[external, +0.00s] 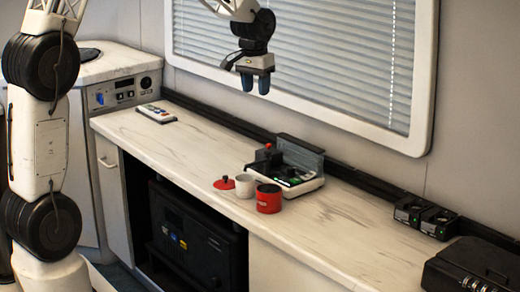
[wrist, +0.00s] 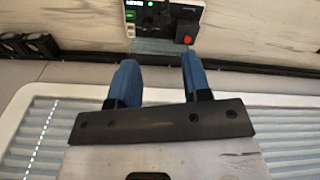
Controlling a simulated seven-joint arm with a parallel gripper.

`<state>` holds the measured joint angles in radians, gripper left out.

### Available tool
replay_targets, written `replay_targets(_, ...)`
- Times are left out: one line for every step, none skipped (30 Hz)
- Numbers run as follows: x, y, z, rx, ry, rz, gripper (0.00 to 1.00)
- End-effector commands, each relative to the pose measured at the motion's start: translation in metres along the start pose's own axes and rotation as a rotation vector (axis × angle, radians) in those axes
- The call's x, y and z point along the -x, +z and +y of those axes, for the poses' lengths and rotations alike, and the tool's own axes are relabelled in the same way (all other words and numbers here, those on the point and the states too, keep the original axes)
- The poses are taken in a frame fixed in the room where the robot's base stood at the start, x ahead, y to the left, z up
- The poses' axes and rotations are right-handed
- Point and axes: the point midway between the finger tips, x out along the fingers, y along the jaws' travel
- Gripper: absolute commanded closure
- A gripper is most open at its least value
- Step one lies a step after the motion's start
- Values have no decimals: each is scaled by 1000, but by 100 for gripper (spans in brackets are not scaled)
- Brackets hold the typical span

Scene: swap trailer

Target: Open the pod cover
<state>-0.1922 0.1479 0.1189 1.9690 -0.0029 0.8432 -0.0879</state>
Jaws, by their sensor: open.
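No part is marked as the pod cover, and I cannot tell for sure which one it is. A small device (external: 309,184) with a white base, green details and a raised grey back panel (external: 300,153) stands on the counter near the wall. It has a red knob (external: 267,147), which also shows in the wrist view (wrist: 187,31). The device (wrist: 131,15) is partly cut off at the top of that view. My gripper (external: 256,84) is open and empty, high above the counter in front of the window blinds. Its blue fingers (wrist: 159,78) are apart with nothing between them.
A red can (external: 268,201), a white cup (external: 245,186) and a red lid-like piece (external: 224,184) sit in front of the device. A remote-like object (external: 156,113) lies at left. Two black units (external: 425,217) and a black case (external: 470,268) stand at right.

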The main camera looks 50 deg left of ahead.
Motion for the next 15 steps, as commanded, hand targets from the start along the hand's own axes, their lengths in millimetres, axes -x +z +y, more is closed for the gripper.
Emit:
replay_targets(-11,-11,-4,9,-1,-7,56)
replay_targets(-15,-17,-6,14,-2,-9,56)
replay_targets(-23,-24,-8,20,-2,-14,56)
replay_targets(-28,-30,-10,24,-3,-16,56)
replay_targets(-33,-36,-12,29,-3,-18,56)
replay_targets(-40,-43,-14,35,-4,-22,56)
replay_targets(-46,-48,-16,40,-4,-25,56)
replay_targets(-51,-54,-18,44,-5,-27,56)
replay_targets(-58,-61,-21,51,-6,-30,56)
replay_targets(-65,-66,-24,55,-6,-34,56)
replay_targets(-70,-72,-26,60,-7,-35,56)
replay_targets(-78,-79,-29,66,-7,-38,56)
replay_targets(-84,-84,-31,70,-8,-41,56)
replay_targets(-90,-89,-33,74,-8,-43,56)
replay_targets(-98,-95,-36,80,-8,-46,56)
